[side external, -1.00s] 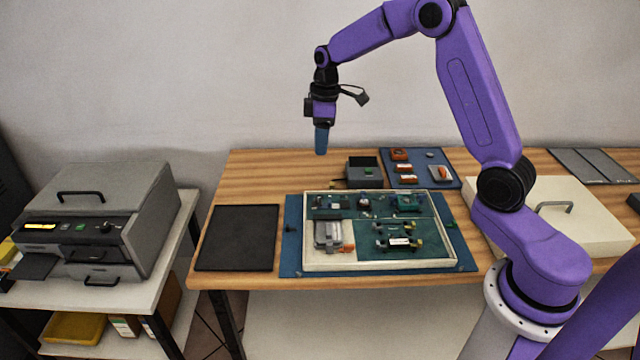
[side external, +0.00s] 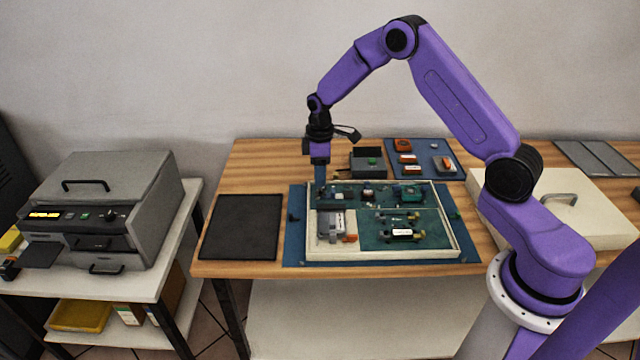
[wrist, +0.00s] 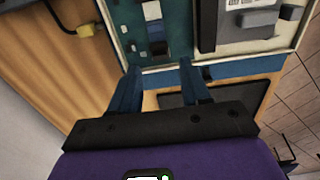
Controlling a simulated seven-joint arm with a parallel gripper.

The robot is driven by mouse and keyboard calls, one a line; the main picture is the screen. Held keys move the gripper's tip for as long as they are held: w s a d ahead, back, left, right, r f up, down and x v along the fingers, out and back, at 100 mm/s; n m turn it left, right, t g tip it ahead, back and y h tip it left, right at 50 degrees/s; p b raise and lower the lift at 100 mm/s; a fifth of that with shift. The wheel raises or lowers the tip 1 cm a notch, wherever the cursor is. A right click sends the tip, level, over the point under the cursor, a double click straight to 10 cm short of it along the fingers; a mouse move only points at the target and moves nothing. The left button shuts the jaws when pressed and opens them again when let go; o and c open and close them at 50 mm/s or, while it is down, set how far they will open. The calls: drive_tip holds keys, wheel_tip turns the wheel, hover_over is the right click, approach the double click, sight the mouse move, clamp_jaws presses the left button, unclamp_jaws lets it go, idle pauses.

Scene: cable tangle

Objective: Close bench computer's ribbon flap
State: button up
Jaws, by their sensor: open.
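The bench computer appears to be the cream-rimmed open tray (side external: 455,240) with green circuit boards in it, on a blue mat on the wooden bench. Its boards carry small parts, and a grey module (side external: 331,224) sits at front left. I cannot make out the ribbon flap or whether it is raised. My gripper (side external: 320,174) points down above the tray's back left corner. In the wrist view my gripper (wrist: 160,68) shows two blue fingers apart with nothing between them. The tray's rim (wrist: 210,62) and a green board (wrist: 122,28) lie beyond the fingertips.
A black pad (side external: 240,228) lies left of the tray. A grey box (side external: 367,163) and a blue mat with small parts (side external: 422,160) are behind it. A cream case (side external: 560,215) stands right. A yellow plug (wrist: 87,30) shows in the wrist view. A grey machine (side external: 100,210) stands left.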

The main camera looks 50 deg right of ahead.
sight(322, 190)
drive_tip(key=shift+f, duration=2.1)
clamp_jaws()
drive_tip(key=shift+s+d+f+t+y, duration=0.1)
drive_tip(key=shift+s+t+y, duration=0.05)
drive_tip(key=shift+t+y, duration=0.35)
drive_tip(key=shift+s+f+t+y, duration=0.1)
drive_tip(key=shift+s+t+y, duration=0.05)
drive_tip(key=shift+t+y, duration=0.3)
drive_tip(key=shift+d+y, duration=0.1)
drive_tip(key=shift+y, duration=0.15)
unclamp_jaws()
drive_tip(key=shift+d, duration=0.1)
